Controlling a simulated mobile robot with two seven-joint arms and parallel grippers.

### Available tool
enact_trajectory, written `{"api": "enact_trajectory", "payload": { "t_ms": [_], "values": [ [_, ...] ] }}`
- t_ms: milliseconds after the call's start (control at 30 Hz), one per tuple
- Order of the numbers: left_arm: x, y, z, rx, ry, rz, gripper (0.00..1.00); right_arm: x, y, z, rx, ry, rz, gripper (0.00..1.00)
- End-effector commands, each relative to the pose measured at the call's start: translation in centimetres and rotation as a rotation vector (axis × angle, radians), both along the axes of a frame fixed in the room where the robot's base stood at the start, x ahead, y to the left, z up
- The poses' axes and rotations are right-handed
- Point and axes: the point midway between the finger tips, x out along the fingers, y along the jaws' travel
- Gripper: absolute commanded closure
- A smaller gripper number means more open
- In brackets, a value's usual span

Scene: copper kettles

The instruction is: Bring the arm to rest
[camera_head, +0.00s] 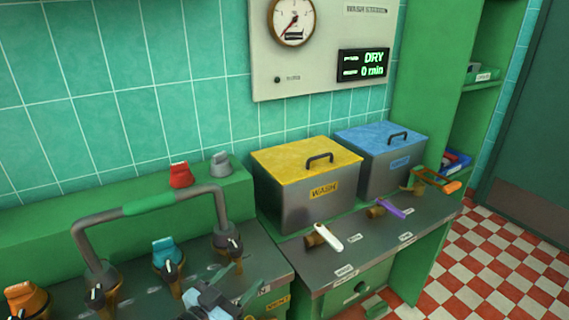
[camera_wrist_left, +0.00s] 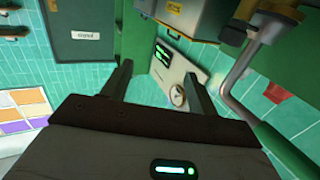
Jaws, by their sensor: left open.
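My left gripper (camera_head: 240,283) is at the bottom of the head view, above the front of the grey worktop. Its two fingers are apart with nothing between them. In the left wrist view the fingers (camera_wrist_left: 157,70) also stand apart and empty, with the tilted wall panel showing beyond them. The rest of the left arm is mostly out of the head view. My right gripper is in neither view.
A bent grey pipe with a green grip (camera_head: 150,205) rises left of the gripper, among valves with teal (camera_head: 165,252) and orange (camera_head: 25,297) handles. A yellow-lidded WASH box (camera_head: 305,190) and a blue-lidded box (camera_head: 385,160) stand right. White (camera_head: 328,237) and purple (camera_head: 391,208) handles jut forward.

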Motion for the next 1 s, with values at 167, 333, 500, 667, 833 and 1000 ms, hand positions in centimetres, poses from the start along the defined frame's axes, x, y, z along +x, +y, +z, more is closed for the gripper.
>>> {"api": "enact_trajectory", "payload": {
  "t_ms": [167, 333, 500, 667, 833, 1000],
  "values": [
    [-3.1, 0.6, -4.6, 0.008, 0.103, 0.052, 0.41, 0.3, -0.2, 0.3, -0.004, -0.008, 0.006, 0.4],
    [-8.6, 2.0, -11.1, 0.042, 0.261, 0.131, 0.41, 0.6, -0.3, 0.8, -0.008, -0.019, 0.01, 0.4],
    [-15.6, 3.8, -17.1, 0.099, 0.432, 0.204, 0.41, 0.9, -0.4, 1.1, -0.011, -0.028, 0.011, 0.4],
    [-23.0, 5.5, -21.5, 0.164, 0.591, 0.257, 0.41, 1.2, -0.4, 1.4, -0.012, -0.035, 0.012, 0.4],
    [-28.7, 6.8, -24.0, 0.216, 0.706, 0.287, 0.41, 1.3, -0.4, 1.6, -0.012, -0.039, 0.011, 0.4],
    [-30.9, 7.3, -24.7, 0.238, 0.746, 0.295, 0.41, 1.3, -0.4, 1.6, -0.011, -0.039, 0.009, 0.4]
  ]
}}
